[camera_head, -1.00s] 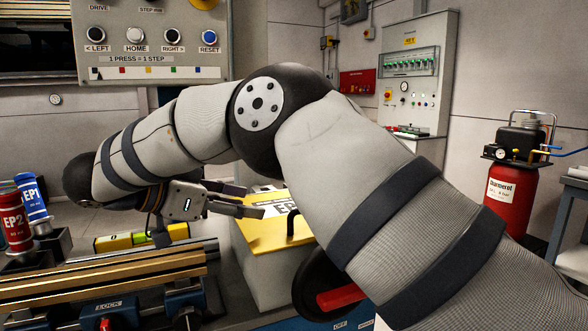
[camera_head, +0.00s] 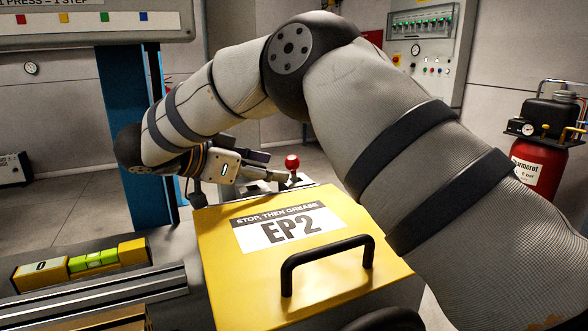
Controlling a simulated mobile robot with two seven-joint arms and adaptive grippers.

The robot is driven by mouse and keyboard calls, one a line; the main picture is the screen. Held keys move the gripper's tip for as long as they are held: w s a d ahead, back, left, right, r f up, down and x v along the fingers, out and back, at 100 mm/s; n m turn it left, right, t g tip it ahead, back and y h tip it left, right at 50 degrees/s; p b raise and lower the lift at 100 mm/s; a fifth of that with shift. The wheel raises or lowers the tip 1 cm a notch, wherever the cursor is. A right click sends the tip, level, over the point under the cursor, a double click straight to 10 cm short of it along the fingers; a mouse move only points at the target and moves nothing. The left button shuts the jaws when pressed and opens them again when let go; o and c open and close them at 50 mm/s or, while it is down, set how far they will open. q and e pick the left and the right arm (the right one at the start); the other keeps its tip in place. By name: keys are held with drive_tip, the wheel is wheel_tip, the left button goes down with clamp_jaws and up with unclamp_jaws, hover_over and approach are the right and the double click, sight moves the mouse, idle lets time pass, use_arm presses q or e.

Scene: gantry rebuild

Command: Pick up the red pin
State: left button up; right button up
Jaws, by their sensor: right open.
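A red ball-topped pin (camera_head: 292,163) stands upright just behind the yellow lid. My right gripper (camera_head: 276,167) reaches in from the left at about the pin's height. Its fingers are open and point right, with their tips very close to the pin. I cannot tell whether they touch it or whether the pin is between them. The lower part of the pin is partly hidden by the fingers and the lid. My left gripper is not in view.
A yellow lid (camera_head: 221,262) labelled EP2, with a black handle (camera_head: 327,262), fills the middle front. A yellow level (camera_head: 82,262) lies at left. A blue post (camera_head: 125,150) stands behind my right wrist. A red tank (camera_head: 540,168) is at right.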

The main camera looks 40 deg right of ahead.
sight(294, 178)
drive_tip(key=x, duration=0.6)
drive_tip(key=shift+w+d+r, duration=0.15)
drive_tip(key=c, duration=0.4)
clamp_jaws()
